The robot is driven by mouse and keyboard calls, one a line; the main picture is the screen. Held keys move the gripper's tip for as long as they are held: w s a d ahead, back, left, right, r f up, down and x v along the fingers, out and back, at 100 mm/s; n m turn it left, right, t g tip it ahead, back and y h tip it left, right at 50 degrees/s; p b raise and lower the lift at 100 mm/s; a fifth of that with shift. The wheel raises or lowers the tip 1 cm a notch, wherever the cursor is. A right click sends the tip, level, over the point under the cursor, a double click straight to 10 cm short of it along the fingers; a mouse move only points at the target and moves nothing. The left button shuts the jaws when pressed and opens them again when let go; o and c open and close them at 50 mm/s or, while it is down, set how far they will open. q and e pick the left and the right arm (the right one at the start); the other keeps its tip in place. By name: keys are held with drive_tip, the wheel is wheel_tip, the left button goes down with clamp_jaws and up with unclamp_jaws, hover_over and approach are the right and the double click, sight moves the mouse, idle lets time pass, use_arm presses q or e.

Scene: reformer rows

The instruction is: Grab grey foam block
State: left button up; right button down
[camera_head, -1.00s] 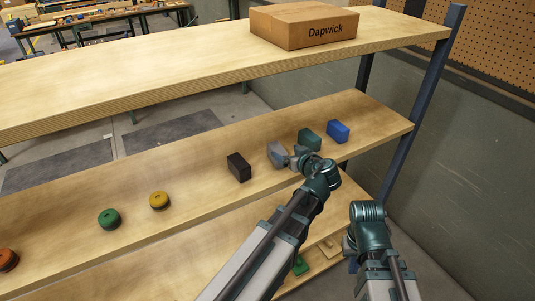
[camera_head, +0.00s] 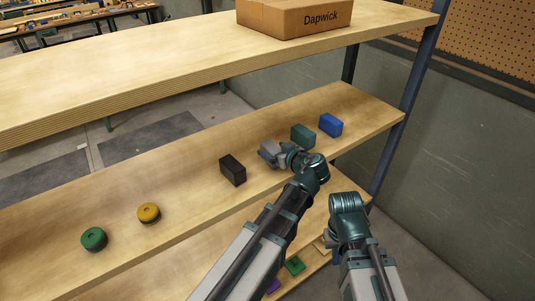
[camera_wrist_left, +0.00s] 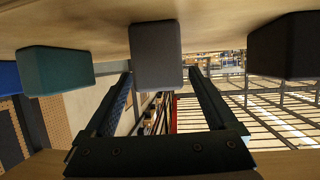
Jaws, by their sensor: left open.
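The grey foam block (camera_head: 268,149) stands on the middle shelf, between the black block (camera_head: 232,171) and the dark green block (camera_head: 303,136). My left gripper (camera_head: 280,155) is at the grey block and partly hides it in the head view. In the left wrist view, which is upside down, the grey block (camera_wrist_left: 156,52) is centred at the mouth of my open left gripper (camera_wrist_left: 160,78), one finger toward each side. Whether the fingers touch it cannot be told. My right arm shows at the lower right, but its fingers are hidden.
A blue block (camera_head: 331,125) stands beyond the dark green one. Yellow (camera_head: 149,213) and green (camera_head: 94,238) round pieces sit to the left. The upper shelf (camera_head: 160,70) carries a cardboard box (camera_head: 293,17). Small pieces lie on the lower shelf.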

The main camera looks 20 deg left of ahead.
sight(274, 149)
use_arm(q)
drive_tip(key=shift+s+d+r, duration=0.1)
drive_tip(key=shift+d, duration=0.1)
drive_tip(key=shift+c, duration=0.7)
drive_tip(key=shift+a, duration=0.2)
drive_tip(key=c, duration=1.3)
wheel_tip(274, 149, up, 10)
drive_tip(key=p, duration=1)
